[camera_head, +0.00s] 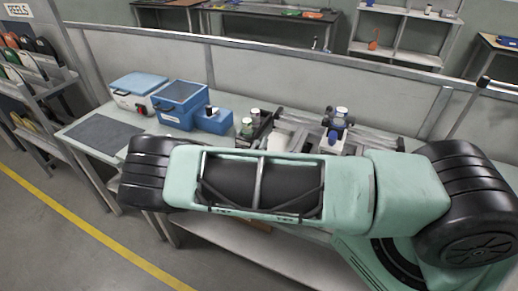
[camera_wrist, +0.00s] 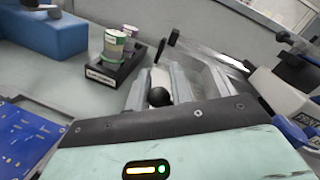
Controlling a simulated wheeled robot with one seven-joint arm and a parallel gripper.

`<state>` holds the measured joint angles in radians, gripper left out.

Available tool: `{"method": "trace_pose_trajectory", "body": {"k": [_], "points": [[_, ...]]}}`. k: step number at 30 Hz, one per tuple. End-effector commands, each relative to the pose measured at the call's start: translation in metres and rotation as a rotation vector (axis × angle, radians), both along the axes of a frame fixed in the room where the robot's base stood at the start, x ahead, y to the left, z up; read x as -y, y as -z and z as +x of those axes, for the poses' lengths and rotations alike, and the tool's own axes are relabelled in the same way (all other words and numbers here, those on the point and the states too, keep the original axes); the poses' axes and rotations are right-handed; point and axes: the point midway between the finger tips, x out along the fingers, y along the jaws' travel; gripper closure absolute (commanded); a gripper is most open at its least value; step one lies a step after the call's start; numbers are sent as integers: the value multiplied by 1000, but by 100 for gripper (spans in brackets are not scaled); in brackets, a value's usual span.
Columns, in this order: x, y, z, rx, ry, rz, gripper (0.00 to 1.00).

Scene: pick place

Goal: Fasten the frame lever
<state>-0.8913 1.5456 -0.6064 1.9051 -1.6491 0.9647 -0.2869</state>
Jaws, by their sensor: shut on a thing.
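In the wrist view my gripper (camera_wrist: 162,88) shows its pale grey fingers beyond the dark wrist edge. They are closed around a lever with a round black knob (camera_wrist: 158,97), which sits between them. How far the lever is turned cannot be told. The frame (camera_head: 310,128) is on the bench in the head view, a grey metal fixture with a blue and white part on it. In the head view my arm hides my gripper and the lever.
A black tray (camera_wrist: 98,79) holding small labelled jars stands left of my fingers. A blue box (camera_wrist: 45,32) is farther left, and a blue board (camera_wrist: 22,138) lies near the left edge. A white and blue labelled part (camera_wrist: 285,100) is close on the right. A wall (camera_head: 270,75) runs behind the bench.

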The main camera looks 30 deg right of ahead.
Motion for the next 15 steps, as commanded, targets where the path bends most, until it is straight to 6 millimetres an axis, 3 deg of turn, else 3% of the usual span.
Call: {"method": "trace_pose_trajectory", "body": {"k": [5,6,7,15], "points": [[-2,6,-1,-10,-3,10,100],[-2,6,-1,-10,-4,10,69],[-2,6,-1,-10,-3,10,61],[-1,3,-1,-6,-2,6,59]]}}
